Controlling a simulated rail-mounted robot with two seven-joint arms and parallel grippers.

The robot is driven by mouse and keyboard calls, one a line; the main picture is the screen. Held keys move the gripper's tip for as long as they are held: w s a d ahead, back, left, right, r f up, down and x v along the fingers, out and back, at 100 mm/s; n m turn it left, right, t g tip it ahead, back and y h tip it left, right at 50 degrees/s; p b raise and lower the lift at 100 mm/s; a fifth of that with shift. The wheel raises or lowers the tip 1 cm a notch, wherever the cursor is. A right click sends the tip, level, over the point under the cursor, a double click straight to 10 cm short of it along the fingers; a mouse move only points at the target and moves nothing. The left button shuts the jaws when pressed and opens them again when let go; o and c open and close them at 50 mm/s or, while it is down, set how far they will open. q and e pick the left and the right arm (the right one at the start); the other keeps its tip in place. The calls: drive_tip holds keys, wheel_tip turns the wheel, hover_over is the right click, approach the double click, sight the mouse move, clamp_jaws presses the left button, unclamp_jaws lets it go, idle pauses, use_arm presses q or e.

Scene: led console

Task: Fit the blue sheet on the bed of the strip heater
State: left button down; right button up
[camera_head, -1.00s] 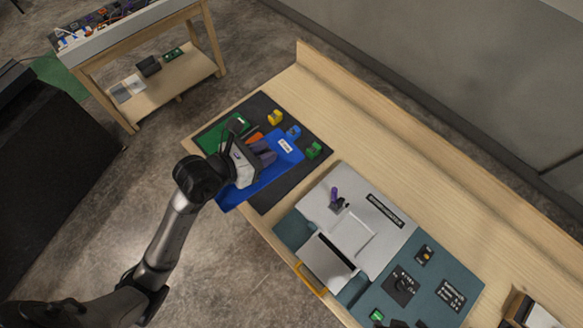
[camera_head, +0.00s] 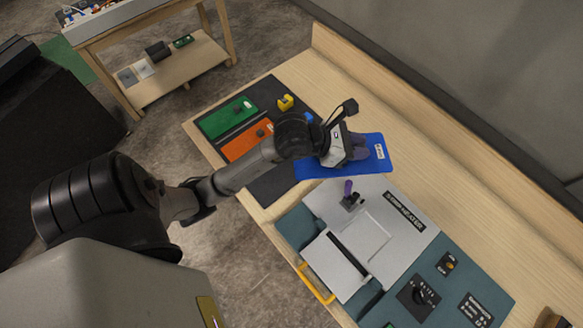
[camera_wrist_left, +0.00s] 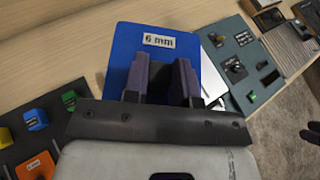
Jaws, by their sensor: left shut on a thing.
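The blue sheet (camera_head: 318,166) with a small white label is held by my left gripper (camera_head: 362,150), clear of the dark mat and near the back edge of the strip heater. In the left wrist view the sheet (camera_wrist_left: 126,50) reads "6 mm" and sits between the two purple fingers (camera_wrist_left: 160,80), which are shut on it. The strip heater (camera_head: 408,217) is a pale grey panel with a recessed square bed (camera_head: 362,242), a purple-handled lever (camera_head: 348,190) and a hinged grey plate (camera_head: 332,268). My right gripper is not in view.
The dark mat (camera_head: 262,188) at the left holds a green sheet (camera_head: 226,116), an orange sheet (camera_head: 246,140) and a yellow block (camera_head: 285,102). A teal panel (camera_head: 455,285) with knobs lies at the right. A raised wooden edge (camera_head: 400,90) runs along the back.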

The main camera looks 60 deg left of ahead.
use_arm(q)
drive_tip(key=a+f+n+y+b, duration=0.1)
drive_tip(key=a+f+b, duration=0.2)
drive_tip(key=f+b, duration=0.35)
drive_tip(key=a+f+n+t+y+b, duration=0.1)
drive_tip(key=a+f+b, duration=0.2)
drive_tip(key=f+b, duration=0.35)
drive_tip(key=a+f+y+b, duration=0.1)
drive_tip(key=a+f+b, duration=0.2)
drive_tip(key=f+b, duration=0.35)
drive_tip(key=s+a+f+b, duration=0.1)
drive_tip(key=a+f, duration=0.1)
drive_tip(key=a, duration=0.1)
drive_tip(key=s+a+f+b, duration=0.1)
drive_tip(key=a+f, duration=0.1)
drive_tip(key=a, duration=0.2)
drive_tip(key=s+a+f+b, duration=0.1)
drive_tip(key=s+a+f, duration=0.1)
drive_tip(key=a, duration=0.2)
drive_tip(key=shift+s+f, duration=0.1)
drive_tip(key=shift+f, duration=0.2)
drive_tip(key=shift+f+b, duration=0.8)
drive_tip(key=shift+f, duration=1.2)
drive_tip(key=shift+f, duration=0.55)
drive_tip(key=c, duration=0.9)
unclamp_jaws()
drive_tip(key=shift+f, duration=0.1)
drive_tip(key=shift+c, duration=0.2)
